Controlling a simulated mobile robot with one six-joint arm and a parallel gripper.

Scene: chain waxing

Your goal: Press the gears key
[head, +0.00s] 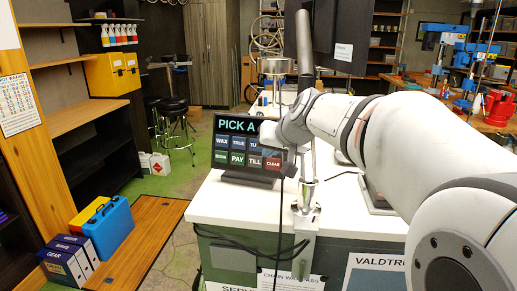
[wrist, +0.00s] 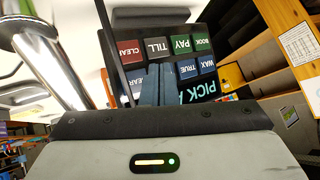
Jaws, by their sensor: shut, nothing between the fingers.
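The key panel (head: 228,170) stands on the white counter, its header reading "PICK A" before my arm cuts it off. In the head view the gears key is hidden behind my wrist. In the wrist view the panel appears upside down, and a partly covered key lettered "EAR" (wrist: 137,85) sits below the red CLEAR key (wrist: 129,53). My gripper (wrist: 160,68) is shut and empty, its blue-grey fingers in front of the panel beside that key and over the "TU" key. Whether the fingertips touch the panel cannot be told.
A shiny metal post (head: 307,180) stands on the counter (head: 240,205) just right of the panel. A black cable (wrist: 113,55) crosses the wrist view in front of the keys. The TRUE key (head: 238,144) and WAX key (head: 222,142) are uncovered at left.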

